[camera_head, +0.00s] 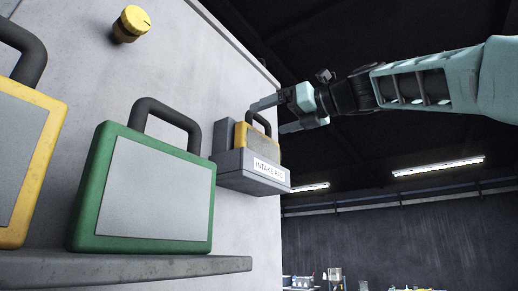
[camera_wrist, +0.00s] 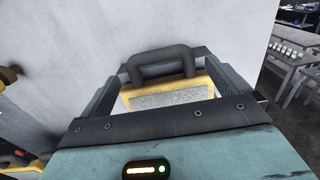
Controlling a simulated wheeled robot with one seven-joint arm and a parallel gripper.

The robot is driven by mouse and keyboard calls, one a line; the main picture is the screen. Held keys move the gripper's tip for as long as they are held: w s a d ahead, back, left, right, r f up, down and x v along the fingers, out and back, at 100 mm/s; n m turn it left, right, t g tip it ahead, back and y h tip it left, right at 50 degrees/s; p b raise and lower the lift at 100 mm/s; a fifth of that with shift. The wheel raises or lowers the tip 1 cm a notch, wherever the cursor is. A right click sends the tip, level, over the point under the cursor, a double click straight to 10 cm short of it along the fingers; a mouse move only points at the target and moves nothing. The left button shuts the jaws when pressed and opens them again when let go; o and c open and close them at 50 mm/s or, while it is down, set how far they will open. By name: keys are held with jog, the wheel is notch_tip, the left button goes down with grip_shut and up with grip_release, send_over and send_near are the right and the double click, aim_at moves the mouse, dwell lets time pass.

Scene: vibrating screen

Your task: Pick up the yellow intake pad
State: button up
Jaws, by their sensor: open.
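The yellow intake pad (camera_head: 262,143) has a grey face and a black loop handle. It sits in a grey holder (camera_head: 232,160) on the pale wall, with a white label reading roughly "INTAKE PAD". The pad (camera_wrist: 170,93) also shows in the wrist view, its black handle upright between my fingers. My gripper (camera_head: 268,114) is open, with one finger on each side of the handle. I cannot tell whether the fingers touch it. The lower part of the pad is hidden by the holder in the head view and by my gripper body in the wrist view.
A green-framed pad (camera_head: 145,185) and another yellow-framed pad (camera_head: 22,150), both with black handles, stand on a grey shelf (camera_head: 130,267) at left. A yellow knob (camera_head: 131,23) sticks out of the wall above. Free room lies right of the wall.

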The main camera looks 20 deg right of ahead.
aim_at(261, 121)
jog(key=p+x, duration=0.2)
jog(key=x, duration=0.1)
jog(key=shift+w+a+r, duration=0.2)
jog(key=shift+w, duration=0.1)
jog(key=shift+w+a+f+p, duration=0.15)
jog(key=shift+w+a+p, duration=0.2)
jog(key=shift+w, duration=0.15)
jog(key=c, duration=1.2)
